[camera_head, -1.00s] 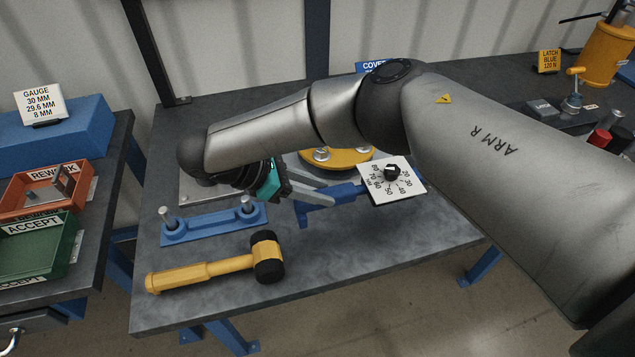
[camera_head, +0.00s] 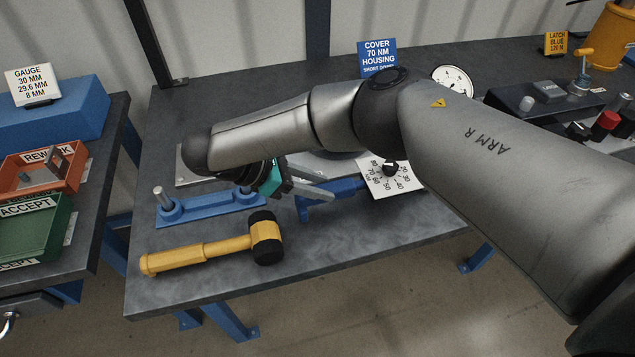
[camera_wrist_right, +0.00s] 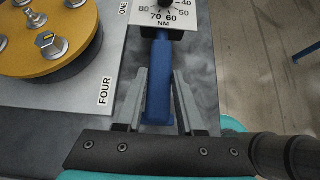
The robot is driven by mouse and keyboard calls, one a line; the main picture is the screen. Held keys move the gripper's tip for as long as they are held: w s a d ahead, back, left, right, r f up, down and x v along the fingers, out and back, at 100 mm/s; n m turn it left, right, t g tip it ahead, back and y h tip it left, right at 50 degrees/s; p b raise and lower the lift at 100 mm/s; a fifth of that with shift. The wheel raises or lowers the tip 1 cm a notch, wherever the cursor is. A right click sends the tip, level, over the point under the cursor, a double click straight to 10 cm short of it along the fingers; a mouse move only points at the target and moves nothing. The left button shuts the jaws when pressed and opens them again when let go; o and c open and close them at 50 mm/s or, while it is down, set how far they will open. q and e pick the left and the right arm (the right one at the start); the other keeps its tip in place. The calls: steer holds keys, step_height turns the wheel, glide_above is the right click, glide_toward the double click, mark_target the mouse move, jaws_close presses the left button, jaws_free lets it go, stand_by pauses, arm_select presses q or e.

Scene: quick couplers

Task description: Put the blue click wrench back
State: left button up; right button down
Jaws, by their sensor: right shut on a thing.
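The blue click wrench (camera_head: 345,188) is a blue bar. A white dial plate (camera_head: 392,181) with a black knob, marked in NM, shows at its right end; I cannot tell how they join. My right gripper (camera_head: 325,193) is shut on the blue bar. In the right wrist view the bar (camera_wrist_right: 160,95) lies lengthwise between the two fingers (camera_wrist_right: 160,72), with the dial plate (camera_wrist_right: 166,14) beyond. The wrench is over the front part of the bench; its height is unclear. My left gripper is out of view.
A blue base (camera_head: 205,208) with upright pegs and a yellow-handled mallet (camera_head: 205,251) lie left on the bench. A yellow bolted disc (camera_wrist_right: 45,38) sits on a pale plate (camera_wrist_right: 112,60) beside the wrench. Rework (camera_head: 45,168) and accept (camera_head: 35,230) trays stand farther left.

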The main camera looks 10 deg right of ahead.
arm_select(q)
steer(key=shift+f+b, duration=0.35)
steer(key=shift+b, duration=0.05)
arm_select(e)
steer(key=shift+f, duration=0.6)
steer(key=c, duration=0.5)
jaws_free()
steer(key=shift+o, duration=0.3)
steer(key=shift+f, duration=0.15)
